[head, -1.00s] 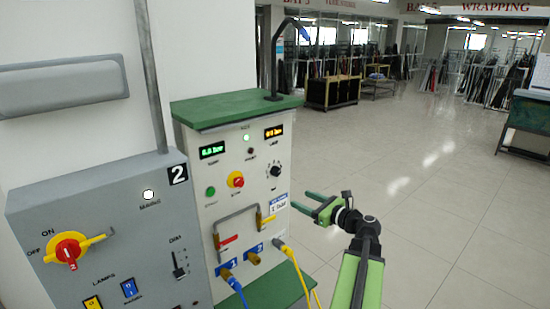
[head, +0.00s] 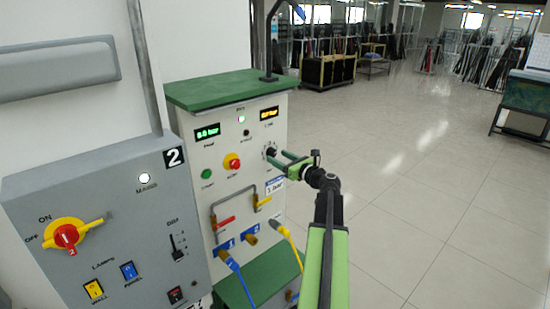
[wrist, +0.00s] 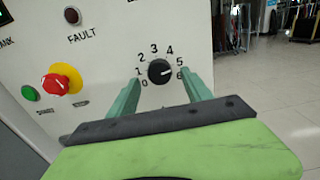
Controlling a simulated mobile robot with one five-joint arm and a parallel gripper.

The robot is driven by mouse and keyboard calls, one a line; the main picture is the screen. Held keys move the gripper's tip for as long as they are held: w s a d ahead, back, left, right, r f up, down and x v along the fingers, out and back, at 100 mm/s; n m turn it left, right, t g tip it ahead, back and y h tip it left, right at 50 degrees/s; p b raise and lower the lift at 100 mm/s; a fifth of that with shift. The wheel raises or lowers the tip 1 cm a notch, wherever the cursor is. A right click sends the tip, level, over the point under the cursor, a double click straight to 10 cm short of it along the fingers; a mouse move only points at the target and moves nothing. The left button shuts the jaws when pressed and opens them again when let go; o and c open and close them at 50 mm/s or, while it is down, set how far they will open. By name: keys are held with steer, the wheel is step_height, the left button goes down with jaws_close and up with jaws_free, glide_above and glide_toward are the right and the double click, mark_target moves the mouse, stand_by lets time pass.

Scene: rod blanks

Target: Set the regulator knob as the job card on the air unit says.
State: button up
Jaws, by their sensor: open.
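The regulator knob is a round black dial (head: 271,152) at the right of the white air unit's front (head: 208,146). In the wrist view the knob (wrist: 159,72) has a scale from 0 to 6 around it, and its white mark seems to point right, between 5 and 6. My gripper (head: 276,157) is open, with its green fingertips close to the panel. In the wrist view my gripper's fingers (wrist: 163,79) stand on either side of the knob; I cannot tell whether they touch it. The job card (head: 275,185) sits below the knob, its writing too small to read surely.
Above the knob are a green display (head: 207,133) and an amber display (head: 268,113). A red-yellow knob (head: 232,162) and a bent grey pipe (head: 232,197) are to its left. Yellow (head: 290,245) and blue hoses (head: 240,283) hang below. Open floor lies right.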

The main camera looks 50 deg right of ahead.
steer(key=shift+w, duration=1.15)
steer(key=shift+c, duration=0.5)
